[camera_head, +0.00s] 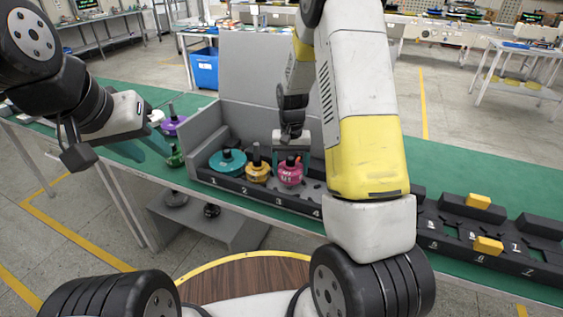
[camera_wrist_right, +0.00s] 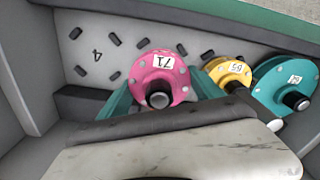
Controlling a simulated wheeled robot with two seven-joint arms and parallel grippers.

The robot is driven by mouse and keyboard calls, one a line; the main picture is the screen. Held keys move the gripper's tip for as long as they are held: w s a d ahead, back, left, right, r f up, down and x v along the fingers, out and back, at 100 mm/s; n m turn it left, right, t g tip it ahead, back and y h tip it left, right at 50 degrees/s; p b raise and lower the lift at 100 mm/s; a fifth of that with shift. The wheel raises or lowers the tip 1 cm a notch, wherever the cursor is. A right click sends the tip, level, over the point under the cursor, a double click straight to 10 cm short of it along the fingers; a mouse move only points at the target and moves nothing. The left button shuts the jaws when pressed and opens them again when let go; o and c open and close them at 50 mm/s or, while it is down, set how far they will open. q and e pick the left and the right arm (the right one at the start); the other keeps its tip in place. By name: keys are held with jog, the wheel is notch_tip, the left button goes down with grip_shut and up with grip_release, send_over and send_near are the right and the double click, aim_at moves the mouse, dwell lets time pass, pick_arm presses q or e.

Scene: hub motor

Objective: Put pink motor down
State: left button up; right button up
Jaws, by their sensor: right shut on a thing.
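The pink motor (camera_head: 290,174) stands in the grey bin at the place marked 3, next to the yellow motor (camera_head: 258,170) at 2 and the teal motor (camera_head: 228,161) at 1. My right gripper (camera_head: 291,150) comes down from above and is shut on the pink motor. In the right wrist view, its teal fingers flank the pink motor (camera_wrist_right: 162,78), labelled 71. Place 4 (camera_wrist_right: 97,52) beside it is empty. Contact under the pink motor is hidden.
The bin's grey walls (camera_head: 200,132) surround the motors. A purple motor (camera_head: 173,124) and a green motor (camera_head: 175,157) stand on the green table left of it. A black tray (camera_head: 450,229) with yellow blocks lies to the right.

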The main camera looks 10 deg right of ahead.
jog(key=shift+f, duration=1.75)
jog(key=shift+f, duration=0.15)
jog(key=o, duration=2.1)
